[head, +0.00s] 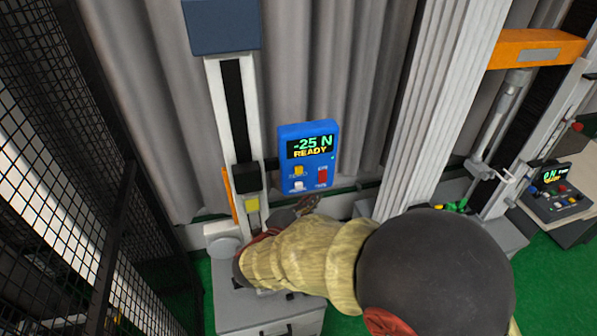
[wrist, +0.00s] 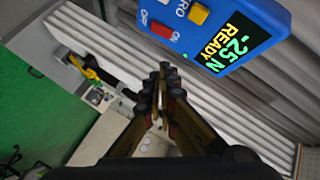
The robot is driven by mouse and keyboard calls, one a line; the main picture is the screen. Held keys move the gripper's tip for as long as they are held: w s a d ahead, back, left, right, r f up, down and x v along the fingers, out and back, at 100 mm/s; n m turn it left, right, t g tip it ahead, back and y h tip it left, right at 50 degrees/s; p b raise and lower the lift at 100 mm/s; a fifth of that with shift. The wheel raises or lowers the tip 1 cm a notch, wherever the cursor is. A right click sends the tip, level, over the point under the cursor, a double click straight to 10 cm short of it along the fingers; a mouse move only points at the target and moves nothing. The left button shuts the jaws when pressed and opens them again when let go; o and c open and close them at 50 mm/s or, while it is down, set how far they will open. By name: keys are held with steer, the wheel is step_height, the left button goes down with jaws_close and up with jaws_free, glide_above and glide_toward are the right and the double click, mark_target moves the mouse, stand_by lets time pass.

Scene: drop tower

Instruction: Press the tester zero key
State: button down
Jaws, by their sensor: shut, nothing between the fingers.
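The tester is a blue control box (head: 309,157) on the column stand. Its display (head: 310,146) reads "-25 N READY". Below the display are a yellow key (head: 299,171), a white key (head: 298,186) and a red switch (head: 322,175). In the wrist view the yellow key (wrist: 199,13) has a label ending in "RO" beside it, partly cut off by the frame edge. The red switch (wrist: 162,30) has "OFF" beside it. My gripper (wrist: 162,78) is shut and empty, apart from the keys. In the head view it (head: 308,203) shows just below the box's lower edge.
A black mesh fence (head: 50,150) stands at left. A pale ribbed column (head: 440,100) rises right of the box. A second machine with its own control panel (head: 558,190) stands at far right. Grey curtains hang behind. A grey base cabinet (head: 265,312) sits below my arm.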

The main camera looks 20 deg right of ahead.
mark_target(302, 175)
steer(key=shift+w, duration=0.15)
steer(key=w+b, duration=0.1)
steer(key=w, duration=0.7)
steer(key=shift+w, duration=0.3)
steer(key=shift+w, duration=0.1)
stand_by(1.3)
steer(key=shift+w, duration=0.3)
steer(key=shift+w, duration=0.5)
stand_by(0.9)
steer(key=shift+s, duration=0.95)
